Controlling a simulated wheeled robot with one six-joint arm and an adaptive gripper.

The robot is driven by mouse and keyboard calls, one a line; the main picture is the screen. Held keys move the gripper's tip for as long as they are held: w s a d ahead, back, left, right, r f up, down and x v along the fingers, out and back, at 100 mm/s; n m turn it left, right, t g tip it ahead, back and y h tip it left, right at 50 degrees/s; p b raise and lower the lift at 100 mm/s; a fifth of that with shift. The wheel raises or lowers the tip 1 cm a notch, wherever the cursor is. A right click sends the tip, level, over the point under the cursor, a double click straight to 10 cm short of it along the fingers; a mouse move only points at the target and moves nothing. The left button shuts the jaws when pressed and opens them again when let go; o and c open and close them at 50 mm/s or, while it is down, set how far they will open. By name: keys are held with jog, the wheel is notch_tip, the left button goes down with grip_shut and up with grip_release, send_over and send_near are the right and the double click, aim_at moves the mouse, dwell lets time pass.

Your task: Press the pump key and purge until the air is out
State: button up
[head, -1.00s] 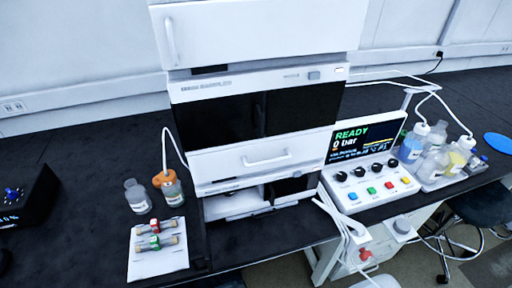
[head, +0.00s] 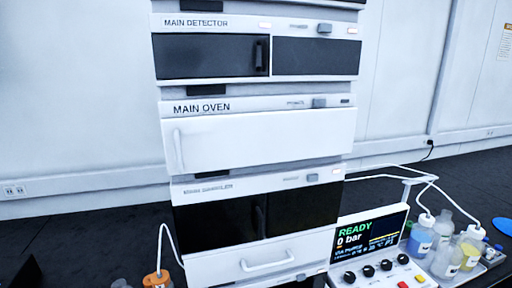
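The control panel at the lower right has a tilted screen (head: 368,238) that reads "READY" in green and "0 bar" in white. Below the screen is a row of black knobs (head: 369,271). A yellow key (head: 420,278) and a red key (head: 403,285) show at the bottom edge of the picture; the rest of the key row is cut off. Solvent bottles (head: 420,236) stand in a tray to the right of the panel, with white tubing running up from them. My gripper is not in view.
The tall white stack fills the middle, with the main detector (head: 195,24), the main oven (head: 260,138) and a black-windowed unit (head: 220,222) above a handled drawer (head: 225,272). An orange-capped bottle (head: 157,280) is at lower left. A blue disc (head: 503,225) lies at right.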

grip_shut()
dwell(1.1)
